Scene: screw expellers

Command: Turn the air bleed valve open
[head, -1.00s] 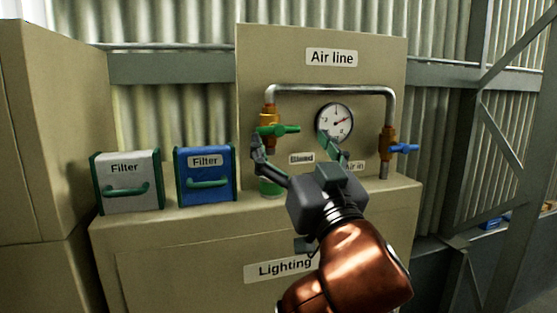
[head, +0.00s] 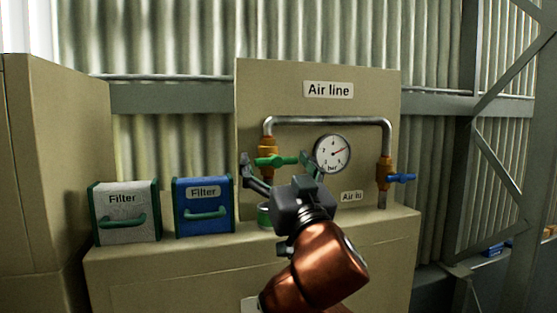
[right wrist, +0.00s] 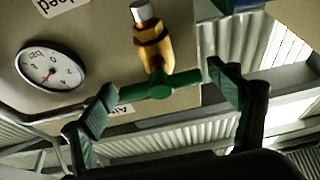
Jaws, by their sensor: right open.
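The bleed valve has a green handle (head: 276,161) on an orange-brass body (head: 267,144) at the left pipe end of the air line panel. The handle lies level, crosswise to the upright pipe. In the right wrist view the green handle (right wrist: 160,86) sits between the fingers, with gaps visible at both ends. My right gripper (head: 277,167) is open, one finger on each side of the handle, not closed on it. The upside-down bleed label (right wrist: 60,4) is partly cut off in the right wrist view. My left gripper is not in view.
A pressure gauge (head: 332,153) and a blue-handled valve (head: 401,178) are to the right on the panel (head: 370,86). A small green-banded can (head: 264,215) stands below the bleed valve. White (head: 125,213) and blue (head: 203,206) filter boxes stand left on the cabinet.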

